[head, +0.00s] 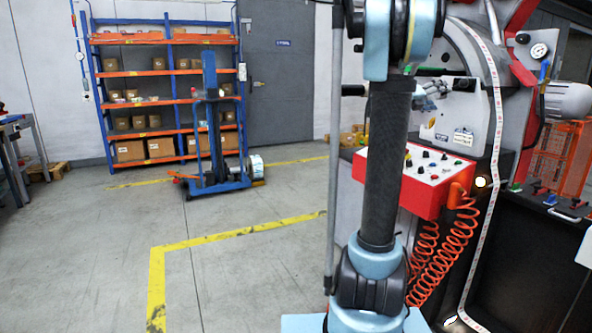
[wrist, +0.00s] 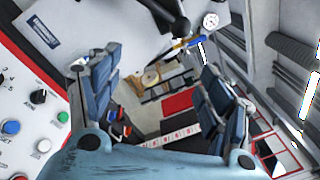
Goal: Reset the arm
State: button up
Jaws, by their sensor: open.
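My gripper (wrist: 158,98) is open in the wrist view, its two blue-grey padded fingers wide apart with nothing between them. My arm (head: 388,165), dark with light-blue joints, stands upright in the head view in front of the machine. The arm hides part of the machine and its control box. The wrist view looks past the fingers at machine parts and a red-and-white strip (wrist: 172,137).
The label rewinder's red control box (head: 412,180) with coiled orange cables (head: 425,262) is close behind my arm. It also shows at the left of the wrist view (wrist: 30,112). Orange-blue shelving (head: 165,98) and a blue lift cart (head: 212,150) stand farther left.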

jog(key=s+a+f+m+g+y, duration=0.1)
jog(key=s+a+f+m+y, duration=0.8)
jog(key=s+a+f+m, duration=0.6)
jog(key=s+a+f+m+g+y, duration=0.1)
jog(key=s+a+f+m+y, duration=0.8)
jog(key=s+a+f+m, duration=0.7)
jog(key=s+a+f, duration=0.5)
jog(key=a+f, duration=0.3)
jog(key=f, duration=0.1)
jog(key=shift+a+g, duration=0.2)
jog(key=shift+g, duration=0.1)
jog(key=shift+s, duration=0.1)
jog(key=shift+w+f, duration=0.25)
jog(key=shift+w, duration=0.2)
